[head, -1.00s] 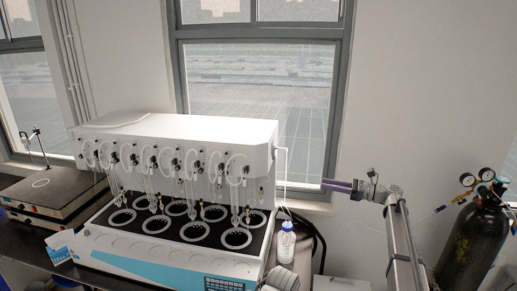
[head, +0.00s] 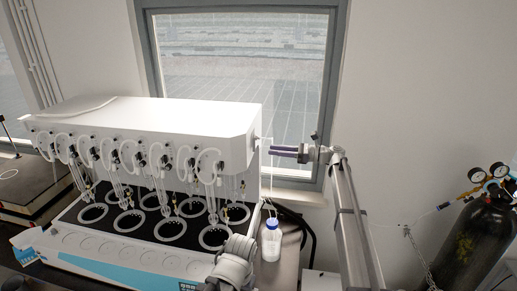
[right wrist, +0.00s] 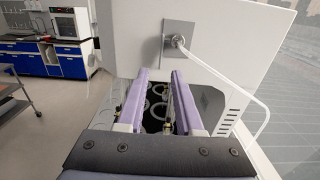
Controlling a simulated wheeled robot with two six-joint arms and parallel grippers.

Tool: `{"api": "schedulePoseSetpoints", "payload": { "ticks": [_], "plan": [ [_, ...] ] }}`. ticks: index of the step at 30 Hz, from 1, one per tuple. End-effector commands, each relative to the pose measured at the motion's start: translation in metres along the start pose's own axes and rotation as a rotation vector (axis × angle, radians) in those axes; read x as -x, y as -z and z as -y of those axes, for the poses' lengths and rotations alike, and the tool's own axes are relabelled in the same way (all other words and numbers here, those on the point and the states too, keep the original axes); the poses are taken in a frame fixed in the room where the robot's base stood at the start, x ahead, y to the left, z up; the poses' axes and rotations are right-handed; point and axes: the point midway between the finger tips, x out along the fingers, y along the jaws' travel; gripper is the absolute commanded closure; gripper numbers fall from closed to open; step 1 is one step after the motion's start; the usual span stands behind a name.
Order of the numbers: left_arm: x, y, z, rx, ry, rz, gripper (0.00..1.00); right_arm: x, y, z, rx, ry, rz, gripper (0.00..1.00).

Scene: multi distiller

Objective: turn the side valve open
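The white multi distiller (head: 180,125) stands on the bench, its right side facing my right arm. The side valve (right wrist: 180,42) is a small round metal fitting on a square grey plate, with a white tube leading off it. In the head view it shows only small near the upper right edge of the distiller. My right gripper (head: 271,150) points left toward that side. In the right wrist view its two purple fingers (right wrist: 160,75) are apart with nothing between them, and the valve appears beyond and above their tips.
A clear bottle with a blue cap (head: 271,238) stands right of the distiller. A black gas cylinder (head: 480,235) with gauges stands at far right. The window (head: 240,70) is behind. Glass tubes and hoses line the distiller's front.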

Motion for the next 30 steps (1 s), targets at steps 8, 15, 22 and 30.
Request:
{"api": "schedulePoseSetpoints", "payload": {
  "ticks": [8, 15, 22, 30],
  "plan": [
    [0.000, 0.000, 0.000, 0.000, 0.000, 0.000, 0.00, -0.042, 0.000, -0.001, 0.000, -0.003, 0.000, 0.65],
    [0.000, 0.000, 0.000, 0.000, 0.000, 0.000, 0.00, -0.065, 0.000, 0.000, 0.000, -0.001, 0.000, 0.65],
    [0.000, 0.000, 0.000, 0.000, 0.000, 0.000, 0.00, -0.065, 0.000, 0.000, 0.000, -0.001, 0.000, 0.66],
    [0.000, 0.000, 0.000, 0.000, 0.000, 0.000, 0.00, -0.065, 0.000, 0.000, 0.000, -0.001, 0.000, 0.96]
  ]
}}
